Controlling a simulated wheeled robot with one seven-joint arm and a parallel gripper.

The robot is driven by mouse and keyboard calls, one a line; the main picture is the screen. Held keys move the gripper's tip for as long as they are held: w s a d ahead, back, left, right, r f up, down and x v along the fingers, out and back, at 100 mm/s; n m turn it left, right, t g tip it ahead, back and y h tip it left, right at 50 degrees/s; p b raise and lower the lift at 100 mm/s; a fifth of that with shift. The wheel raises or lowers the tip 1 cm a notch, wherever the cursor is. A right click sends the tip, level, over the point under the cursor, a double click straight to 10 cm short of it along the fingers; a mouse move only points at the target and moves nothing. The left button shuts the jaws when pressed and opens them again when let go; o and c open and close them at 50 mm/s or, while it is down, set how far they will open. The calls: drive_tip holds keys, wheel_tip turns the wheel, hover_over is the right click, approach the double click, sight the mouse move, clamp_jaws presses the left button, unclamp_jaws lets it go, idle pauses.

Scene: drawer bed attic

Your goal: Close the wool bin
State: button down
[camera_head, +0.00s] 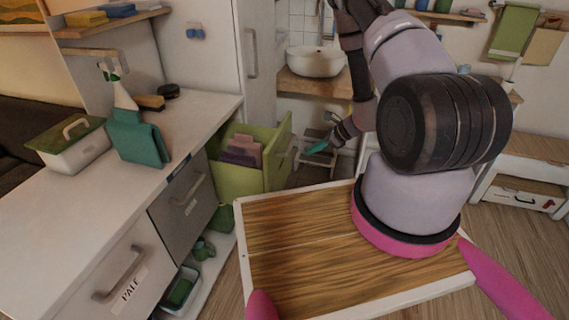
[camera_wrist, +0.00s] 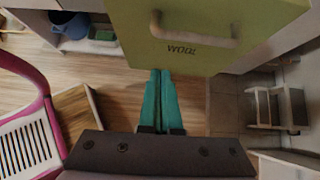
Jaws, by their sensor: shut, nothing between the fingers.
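The wool bin (camera_head: 232,182) is a lime-green drawer pulled out from under the white counter, with folded pink and mauve cloths inside. Its front panel (camera_wrist: 215,50) fills the top of the wrist view, with a pale handle (camera_wrist: 195,32) and the word "WOOL" upside down. My gripper (camera_head: 317,147) is on the outer side of that panel, to its right in the head view. Its teal fingers, also in the wrist view (camera_wrist: 162,74), are together and empty. Their tips show at the panel's edge; I cannot tell whether they touch it.
A grey drawer (camera_head: 184,200) and a white drawer labelled "PALE" (camera_head: 112,275) line the counter (camera_head: 60,215) at left. A small step stool (camera_wrist: 277,108) stands at right in the wrist view.

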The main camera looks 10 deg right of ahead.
drive_tip(key=f, duration=0.1)
approach(277, 166)
wheel_tip(277, 166, down, 5)
drive_tip(key=w+a, duration=0.1)
drive_tip(key=a, duration=0.1)
drive_tip(key=shift+w+a+r, duration=0.2)
drive_tip(key=shift+w+a, duration=0.4)
drive_tip(key=shift+a, duration=0.2)
drive_tip(key=shift+a, duration=0.1)
drive_tip(key=w+a, duration=0.4)
drive_tip(key=a, duration=0.3)
drive_tip(key=w+a, duration=0.4)
drive_tip(key=a, duration=0.3)
drive_tip(key=w+a, duration=0.4)
drive_tip(key=a, duration=0.3)
drive_tip(key=shift+w+a+r, duration=0.15)
drive_tip(key=shift+a, duration=0.05)
drive_tip(key=shift+d, duration=0.1)
